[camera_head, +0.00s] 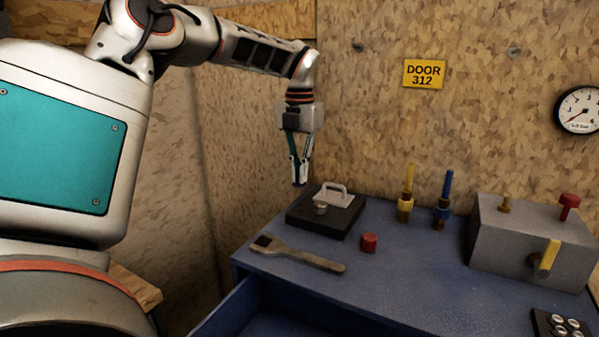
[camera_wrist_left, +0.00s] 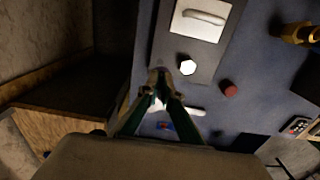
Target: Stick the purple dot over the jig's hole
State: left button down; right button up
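My left gripper (camera_head: 299,183) hangs downward beside the left back edge of the black jig plate (camera_head: 312,222), above the bench top. Its fingers come together at the tips; in the wrist view the tips (camera_wrist_left: 160,76) also meet. A small dark bluish patch shows at the tips, but I cannot tell whether it is the purple dot. I cannot make out the hole or surely identify the purple dot. My right gripper is not in view.
Yellow (camera_head: 406,196) and blue (camera_head: 443,202) upright tools and a grey box (camera_head: 530,240) stand to the right. An open drawer (camera_head: 270,315) is in front.

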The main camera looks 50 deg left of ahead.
pick_arm(q)
jog(key=shift+f, duration=0.1)
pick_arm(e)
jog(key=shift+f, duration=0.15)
pick_arm(q)
jog(key=shift+w+f+b, duration=0.1)
jog(key=shift+f+b, duration=0.95)
jog(key=shift+f, duration=1.75)
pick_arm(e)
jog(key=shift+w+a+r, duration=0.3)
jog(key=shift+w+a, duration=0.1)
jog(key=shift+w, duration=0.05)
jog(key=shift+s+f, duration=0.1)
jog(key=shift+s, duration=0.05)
pick_arm(q)
jog(key=shift+f, duration=0.3)
jog(key=shift+f+b, duration=0.15)
jog(key=shift+b, duration=0.2)
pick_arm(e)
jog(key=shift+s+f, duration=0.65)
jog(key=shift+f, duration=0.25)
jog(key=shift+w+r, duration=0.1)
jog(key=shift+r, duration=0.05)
